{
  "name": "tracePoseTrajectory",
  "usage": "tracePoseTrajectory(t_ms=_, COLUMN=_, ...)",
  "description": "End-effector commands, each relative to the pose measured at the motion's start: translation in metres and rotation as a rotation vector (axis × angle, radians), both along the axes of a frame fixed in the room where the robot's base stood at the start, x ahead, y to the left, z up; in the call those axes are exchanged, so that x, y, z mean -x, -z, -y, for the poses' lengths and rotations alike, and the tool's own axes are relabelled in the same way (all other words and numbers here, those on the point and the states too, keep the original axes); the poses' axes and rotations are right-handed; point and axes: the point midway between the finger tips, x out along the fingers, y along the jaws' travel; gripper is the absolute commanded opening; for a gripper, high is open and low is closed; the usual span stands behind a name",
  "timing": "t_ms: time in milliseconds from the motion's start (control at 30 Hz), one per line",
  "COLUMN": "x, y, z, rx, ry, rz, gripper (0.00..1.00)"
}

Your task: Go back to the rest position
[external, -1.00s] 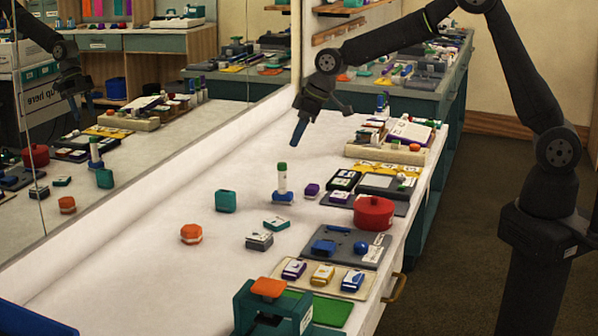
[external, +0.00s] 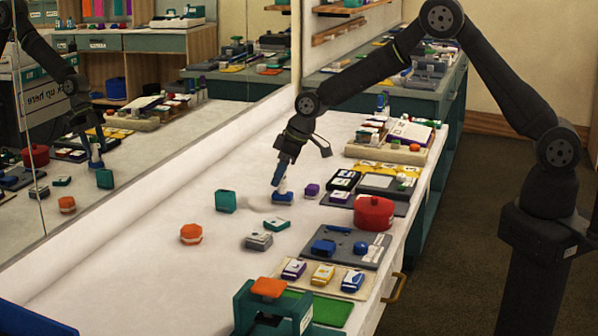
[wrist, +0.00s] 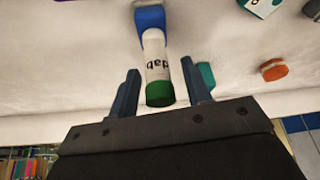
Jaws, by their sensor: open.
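My gripper (external: 282,172) is low over the middle of the white table in the external view, at a small tube standing on a blue base (external: 282,197). In the wrist view my gripper (wrist: 160,90) is open, one finger on each side of the tube (wrist: 155,55). The tube is white with lettering and a green cap, and its blue base shows at the top of the frame. The fingers appear apart from the tube. In the external view the gripper hides most of the tube.
An orange piece (external: 191,234), a grey box (external: 259,241) and a red pot (external: 374,213) are nearer the camera. A mirror wall runs along the table's left side.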

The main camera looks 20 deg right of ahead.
Motion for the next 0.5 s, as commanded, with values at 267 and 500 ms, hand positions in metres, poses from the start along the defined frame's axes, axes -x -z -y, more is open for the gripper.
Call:
tracePoseTrajectory(t_ms=267, x=0.000, y=-0.028, z=0.000, rx=0.000, ry=-0.001, rz=0.002, gripper=0.45)
tracePoseTrajectory(t_ms=500, x=0.000, y=-0.033, z=0.000, rx=0.001, ry=-0.001, rz=0.000, gripper=0.45)
